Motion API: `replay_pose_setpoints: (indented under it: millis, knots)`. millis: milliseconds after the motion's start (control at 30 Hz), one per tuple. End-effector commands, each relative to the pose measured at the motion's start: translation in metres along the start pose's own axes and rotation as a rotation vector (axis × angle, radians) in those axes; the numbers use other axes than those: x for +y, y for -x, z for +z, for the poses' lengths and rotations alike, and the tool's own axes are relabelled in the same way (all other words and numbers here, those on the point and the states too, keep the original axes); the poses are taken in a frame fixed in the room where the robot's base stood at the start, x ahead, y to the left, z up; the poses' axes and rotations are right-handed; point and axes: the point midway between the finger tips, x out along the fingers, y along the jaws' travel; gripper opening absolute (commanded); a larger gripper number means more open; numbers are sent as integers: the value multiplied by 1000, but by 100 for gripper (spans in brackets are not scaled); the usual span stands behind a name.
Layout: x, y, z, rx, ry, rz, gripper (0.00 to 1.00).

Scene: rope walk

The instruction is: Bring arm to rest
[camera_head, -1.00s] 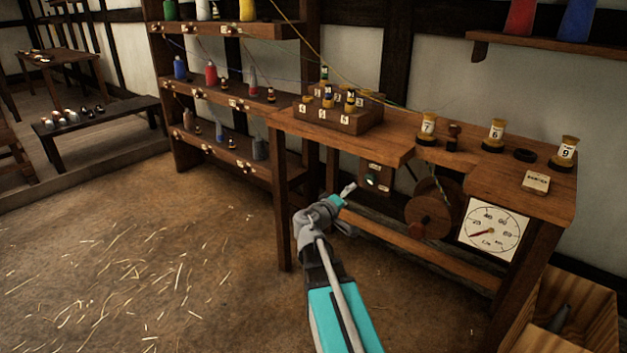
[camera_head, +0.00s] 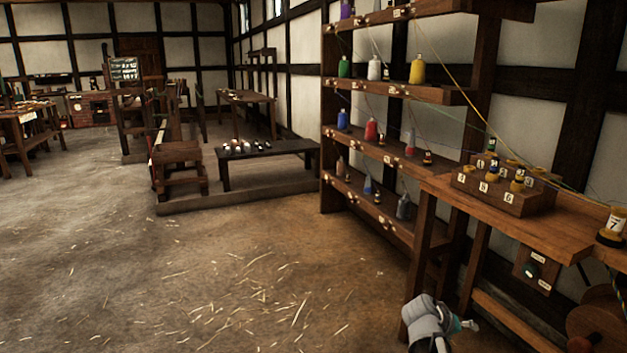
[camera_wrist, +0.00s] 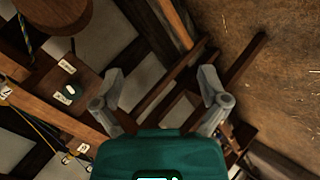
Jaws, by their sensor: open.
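My gripper (camera_wrist: 163,100) is open in the wrist view, its two grey fingers apart with nothing between them. In the head view my gripper (camera_head: 463,325) is at the bottom right, low in front of the wooden workbench (camera_head: 540,236) and apart from it. That panel also shows at the left of the wrist view (camera_wrist: 72,90).
A tall rack (camera_head: 395,152) of coloured bottles stands behind the bench. A stepped block (camera_head: 500,192) with numbered spools sits on the bench. A dark low bench (camera_head: 265,157) stands further back. The straw-strewn floor (camera_head: 200,270) is open to the left.

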Motion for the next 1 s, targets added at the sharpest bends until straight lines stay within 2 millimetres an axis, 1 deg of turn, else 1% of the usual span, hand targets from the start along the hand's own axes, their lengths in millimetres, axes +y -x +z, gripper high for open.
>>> replay_pose_setpoints:
  millis: [33, 100, 167, 300, 400, 500, 700, 900, 933, 1000]
  knots:
    - [-14, 6, 9, -29, 1, -57, 94]
    - [-34, 15, 20, -70, 6, -139, 94]
    - [-51, 24, 29, -105, 13, -212, 94]
    - [-89, 49, 51, -184, 40, -382, 94]
    - [-111, 67, 64, -231, 64, -491, 94]
    - [-127, 82, 73, -265, 85, -576, 94]
    - [-150, 108, 88, -313, 124, -705, 94]
    - [-166, 131, 100, -350, 160, -814, 94]
    - [-168, 134, 102, -356, 166, -830, 94]
    - [-162, 140, 98, -356, 166, -831, 94]
